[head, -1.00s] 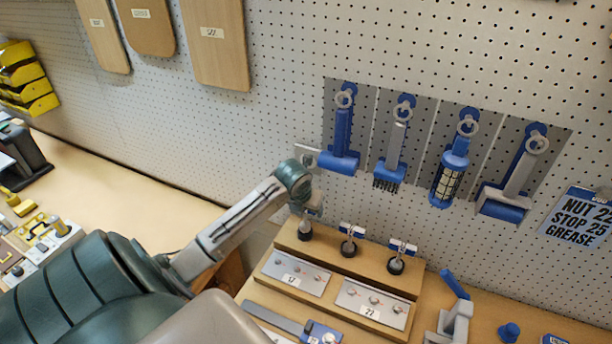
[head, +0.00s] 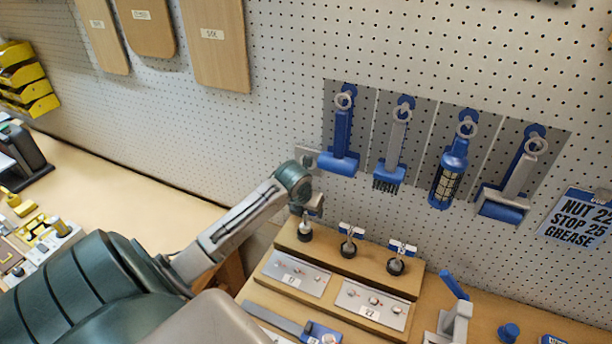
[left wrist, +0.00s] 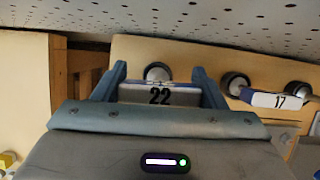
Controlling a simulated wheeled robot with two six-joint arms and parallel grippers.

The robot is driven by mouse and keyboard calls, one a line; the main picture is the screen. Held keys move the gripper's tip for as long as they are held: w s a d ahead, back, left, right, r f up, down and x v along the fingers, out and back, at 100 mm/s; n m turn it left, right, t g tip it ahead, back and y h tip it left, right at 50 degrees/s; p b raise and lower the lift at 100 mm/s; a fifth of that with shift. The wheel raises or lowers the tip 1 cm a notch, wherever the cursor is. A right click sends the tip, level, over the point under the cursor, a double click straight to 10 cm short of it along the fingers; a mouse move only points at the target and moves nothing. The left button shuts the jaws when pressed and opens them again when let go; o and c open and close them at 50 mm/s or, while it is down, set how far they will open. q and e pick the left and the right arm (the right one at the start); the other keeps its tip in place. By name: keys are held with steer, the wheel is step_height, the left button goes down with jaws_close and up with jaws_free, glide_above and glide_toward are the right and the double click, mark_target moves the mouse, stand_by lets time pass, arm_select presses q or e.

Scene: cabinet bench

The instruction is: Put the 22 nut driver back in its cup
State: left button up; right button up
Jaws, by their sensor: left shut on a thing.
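My left gripper (head: 309,208) is at the leftmost cup (head: 305,232) on the wooden stand (head: 325,248). In the left wrist view its two blue fingers (left wrist: 161,86) are closed on the 22 nut driver (left wrist: 160,95), whose white tag reads 22. A dark round cup (left wrist: 158,72) with a pale centre shows just behind the tag. The driver is over or in this cup; its lower end is hidden, so I cannot tell which. My right gripper is not in view.
Two more tagged drivers (head: 350,231) (head: 402,247) stand in the other cups; one tag reads 17 (left wrist: 278,100). Plates marked 17 (head: 290,280) and 22 (head: 369,311) lie in front. Blue tools hang on the pegboard (head: 270,130) behind.

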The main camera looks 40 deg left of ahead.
arm_select(q)
steer(key=shift+f+b, duration=0.35)
steer(key=shift+f, duration=0.3)
steer(key=shift+f+b, duration=0.4)
steer(key=shift+f, duration=0.3)
steer(key=o, duration=1.3)
steer(key=shift+c, duration=0.2)
steer(key=shift+s+r+b, duration=0.2)
steer(key=shift+r+b, duration=0.15)
steer(key=shift+r, duration=0.2)
steer(key=b+v, duration=0.2)
steer(key=v, duration=0.7)
steer(key=shift+d+r+b, duration=0.2)
steer(key=shift+r+b, duration=0.15)
steer(key=shift+s, duration=0.1)
